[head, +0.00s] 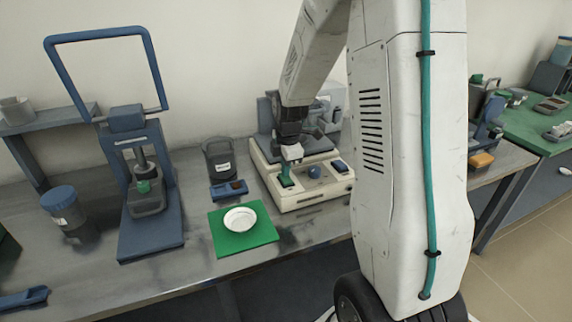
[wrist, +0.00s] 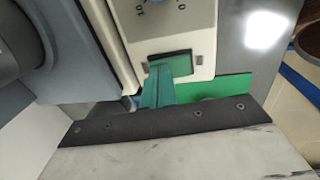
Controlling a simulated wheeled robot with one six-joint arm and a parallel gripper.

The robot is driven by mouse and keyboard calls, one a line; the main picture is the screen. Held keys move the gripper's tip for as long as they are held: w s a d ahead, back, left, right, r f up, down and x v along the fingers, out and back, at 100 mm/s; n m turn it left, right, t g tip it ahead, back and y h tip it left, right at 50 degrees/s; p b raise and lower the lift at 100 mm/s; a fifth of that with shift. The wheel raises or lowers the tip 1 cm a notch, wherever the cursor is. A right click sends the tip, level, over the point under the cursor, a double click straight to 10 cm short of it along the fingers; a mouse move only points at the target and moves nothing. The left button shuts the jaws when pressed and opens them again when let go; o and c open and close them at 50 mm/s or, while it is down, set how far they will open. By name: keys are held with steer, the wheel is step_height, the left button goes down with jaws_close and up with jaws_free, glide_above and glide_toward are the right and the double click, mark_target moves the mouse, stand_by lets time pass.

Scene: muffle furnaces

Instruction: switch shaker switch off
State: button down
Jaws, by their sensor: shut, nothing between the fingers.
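The shaker (head: 312,197) is a cream machine with a grey top on the metal bench. Its front panel has a green switch (wrist: 178,66), a blue knob (head: 315,172) and a dark blue switch (head: 340,166) at the right. My gripper (head: 286,180) points down at the left of this panel, with teal fingers shut and empty. In the wrist view the fingertips (wrist: 158,70) overlap the left edge of the green switch. I cannot tell whether they touch it. The fingers hide part of the switch, and its on or off position is unclear.
A green mat (head: 225,243) with a white dish (head: 240,219) lies left of the shaker. A dark container (head: 219,160) and a small blue box (head: 229,190) stand behind it. A blue press (head: 150,228) stands further left.

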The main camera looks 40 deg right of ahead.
mark_target(290, 183)
steer(key=shift+w+f+g, duration=0.1)
steer(key=shift+f+g, duration=0.1)
steer(key=shift+g, duration=0.1)
steer(key=shift+s+a+r, duration=0.15)
steer(key=shift+s+a, duration=0.1)
steer(key=shift+s, duration=0.55)
steer(key=shift+r, duration=0.1)
step_height(290, 183, up, 14)
steer(key=s, duration=0.2)
steer(key=shift+a, duration=0.2)
